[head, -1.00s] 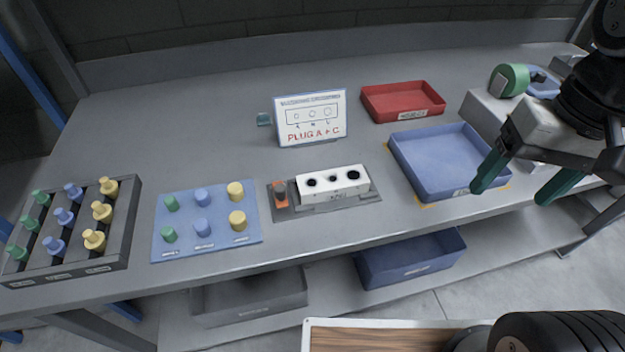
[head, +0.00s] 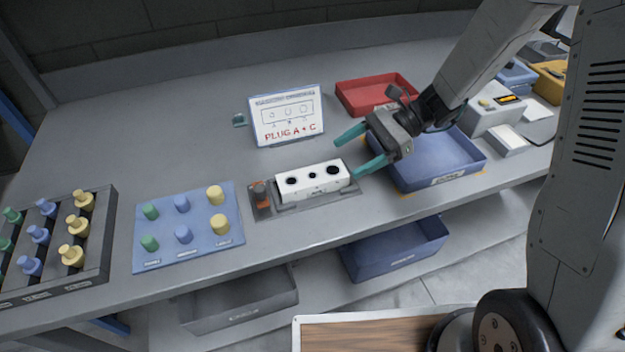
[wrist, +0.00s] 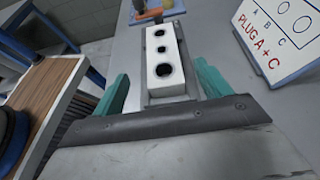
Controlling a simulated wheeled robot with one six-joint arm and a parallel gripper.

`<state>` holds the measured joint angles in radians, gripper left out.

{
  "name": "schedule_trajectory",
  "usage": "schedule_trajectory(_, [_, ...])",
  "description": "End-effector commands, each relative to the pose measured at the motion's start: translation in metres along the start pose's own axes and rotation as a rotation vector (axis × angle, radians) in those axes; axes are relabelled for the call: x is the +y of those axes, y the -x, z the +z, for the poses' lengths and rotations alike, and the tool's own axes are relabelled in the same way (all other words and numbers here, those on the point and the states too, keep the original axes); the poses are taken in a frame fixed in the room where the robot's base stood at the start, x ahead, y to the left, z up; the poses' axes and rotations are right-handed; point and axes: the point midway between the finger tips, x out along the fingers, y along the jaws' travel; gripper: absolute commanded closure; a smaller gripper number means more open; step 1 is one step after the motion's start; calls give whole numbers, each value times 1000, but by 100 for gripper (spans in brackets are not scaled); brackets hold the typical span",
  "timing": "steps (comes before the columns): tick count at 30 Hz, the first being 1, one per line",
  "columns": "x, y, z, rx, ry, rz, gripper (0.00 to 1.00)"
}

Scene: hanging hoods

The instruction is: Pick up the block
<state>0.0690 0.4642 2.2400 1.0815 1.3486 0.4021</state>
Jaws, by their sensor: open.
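The block (head: 312,182) is white with three dark holes on top. It sits in a grey holder (head: 262,206) on the bench, and an orange clamp (head: 261,194) stands at its left end. My gripper (head: 360,152) has green fingers spread apart and is empty. It is at the block's right end, above the bench by the blue tray. In the wrist view the block (wrist: 164,58) lies ahead, between the lines of my two fingers (wrist: 157,88). I see no contact between fingers and block.
A sign reading "PLUG A + C" (head: 286,116) stands behind the block. A blue tray (head: 450,176) and a red tray (head: 360,98) are to the right. A blue mat with pegs (head: 160,228) and a dark peg rack (head: 100,262) are to the left.

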Motion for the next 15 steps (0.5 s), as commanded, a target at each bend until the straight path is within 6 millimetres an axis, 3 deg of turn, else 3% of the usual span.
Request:
schedule_trajectory(11, [-3, -38, -3, -13, -23, -7, 24])
schedule_trajectory(15, [-2, -61, 0, -13, -22, -6, 24])
